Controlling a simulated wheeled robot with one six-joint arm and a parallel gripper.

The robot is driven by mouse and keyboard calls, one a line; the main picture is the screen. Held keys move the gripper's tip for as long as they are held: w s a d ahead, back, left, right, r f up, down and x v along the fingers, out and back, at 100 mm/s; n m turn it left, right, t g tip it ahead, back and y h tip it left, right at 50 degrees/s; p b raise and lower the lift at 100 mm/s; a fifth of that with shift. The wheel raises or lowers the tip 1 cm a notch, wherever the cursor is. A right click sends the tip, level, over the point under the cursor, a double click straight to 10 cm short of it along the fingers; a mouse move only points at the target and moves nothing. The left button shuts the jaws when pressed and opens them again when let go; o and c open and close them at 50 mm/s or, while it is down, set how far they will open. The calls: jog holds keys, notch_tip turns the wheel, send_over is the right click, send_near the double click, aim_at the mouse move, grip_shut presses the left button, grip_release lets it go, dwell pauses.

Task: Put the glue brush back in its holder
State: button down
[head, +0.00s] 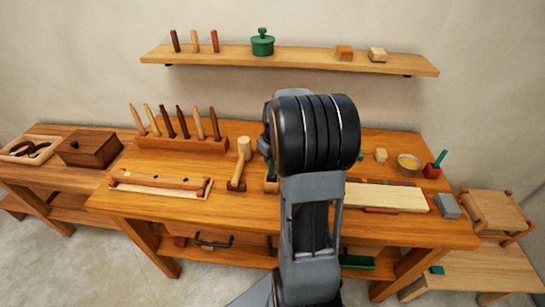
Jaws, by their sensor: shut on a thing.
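My arm (313,200) rises through the middle of the head view, and my gripper is hidden behind it. What my gripper holds does not show. A small red block-like holder (432,171) stands at the right end of the bench, with a green-handled tool (440,157) leaning to the right in it. I cannot tell whether this tool is the glue brush. A round pot with yellowish contents (408,163) stands just left of the red holder. A sliver of something green and a wooden piece (270,185) show at the left edge of my arm.
The bench (145,222) carries a rack of tools (182,144), a mallet (241,160), a tray with a wooden bar (160,185), a pale board (385,197) and a grey block (447,206). A wall shelf (300,61) hangs above. Side tables flank the bench.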

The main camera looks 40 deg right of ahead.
jog(key=shift+f, duration=0.25)
dwell(0.6)
jog(key=c, duration=0.9)
grip_release()
notch_tip(320, 180, up, 14)
jog(key=s+b, duration=0.1)
jog(key=shift+s+f, duration=0.15)
jog(key=shift+s, duration=0.2)
